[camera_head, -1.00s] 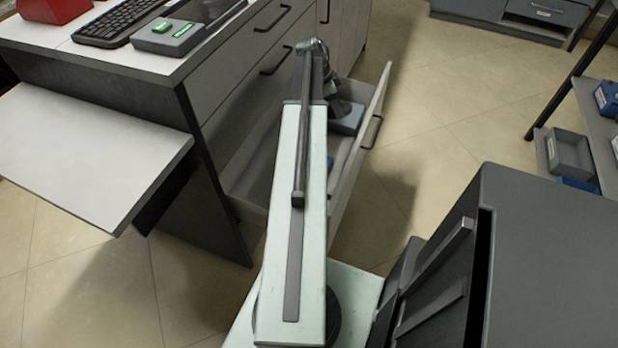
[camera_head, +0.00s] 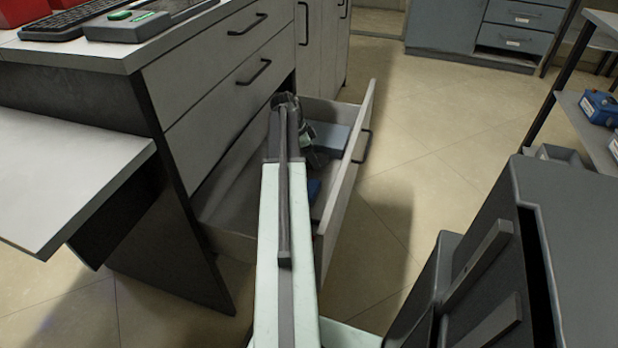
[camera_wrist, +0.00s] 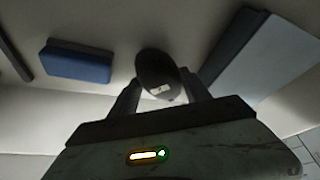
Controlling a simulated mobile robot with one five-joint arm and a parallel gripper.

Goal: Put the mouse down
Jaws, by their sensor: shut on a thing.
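In the wrist view, the mouse (camera_wrist: 158,74) is a dark rounded thing with a small pale label. My gripper (camera_wrist: 160,92) is shut on it, with one finger on each side. In the head view, my gripper (camera_head: 308,148) is down inside the open bottom drawer (camera_head: 230,200), mostly hidden by my own arm; the mouse cannot be made out there. The wrist view shows the pale drawer floor around the mouse; whether the mouse touches it I cannot tell.
A blue box (camera_wrist: 78,62) lies left of the mouse in the drawer. A grey-blue box (camera_head: 330,137) lies at the drawer's far end, by the drawer front (camera_head: 345,190). A keyboard (camera_head: 70,18) and a device with green buttons (camera_head: 125,24) are on the counter.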

